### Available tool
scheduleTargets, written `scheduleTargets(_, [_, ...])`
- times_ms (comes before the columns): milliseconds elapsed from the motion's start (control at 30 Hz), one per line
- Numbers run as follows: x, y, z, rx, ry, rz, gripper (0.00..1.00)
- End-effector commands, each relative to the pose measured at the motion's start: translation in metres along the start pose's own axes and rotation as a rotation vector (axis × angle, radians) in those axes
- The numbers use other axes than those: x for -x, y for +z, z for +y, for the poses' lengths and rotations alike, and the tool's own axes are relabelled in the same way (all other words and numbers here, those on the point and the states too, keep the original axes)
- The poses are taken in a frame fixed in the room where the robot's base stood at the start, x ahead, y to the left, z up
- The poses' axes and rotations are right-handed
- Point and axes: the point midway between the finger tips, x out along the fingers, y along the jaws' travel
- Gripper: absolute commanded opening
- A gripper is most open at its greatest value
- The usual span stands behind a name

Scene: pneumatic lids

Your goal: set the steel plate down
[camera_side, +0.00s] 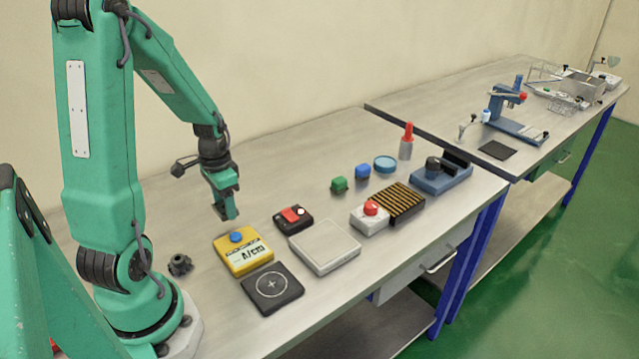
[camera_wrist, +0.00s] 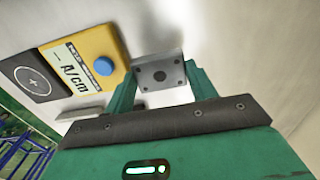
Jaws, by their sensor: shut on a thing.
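My gripper (camera_side: 228,208) hangs over the left part of the bench, behind the yellow meter. In the wrist view my gripper (camera_wrist: 160,90) has its two green fingers on either side of the steel plate (camera_wrist: 149,83). The plate is a small grey square with a dark round centre and small dark spots near its corners. It is held between the fingers.
The yellow meter (camera_side: 243,254) with a blue knob stands close by, with a black pad (camera_side: 272,288) marked with a circle and cross before it. A black box with a red switch (camera_side: 292,218) and a pale tray (camera_side: 324,247) lie right. The bench behind my gripper is clear.

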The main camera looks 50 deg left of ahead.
Motion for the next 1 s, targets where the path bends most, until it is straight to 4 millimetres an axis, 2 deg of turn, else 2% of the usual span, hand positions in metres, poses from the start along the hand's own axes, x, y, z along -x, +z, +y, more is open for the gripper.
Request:
scheduleTargets(167, [-0.007,0.000,0.000,0.000,0.002,-0.002,0.22])
scheduleTargets(500, [-0.036,0.000,0.001,0.000,0.001,-0.001,0.22])
scheduleTargets(1000, [-0.042,0.000,0.000,0.000,0.000,0.000,0.22])
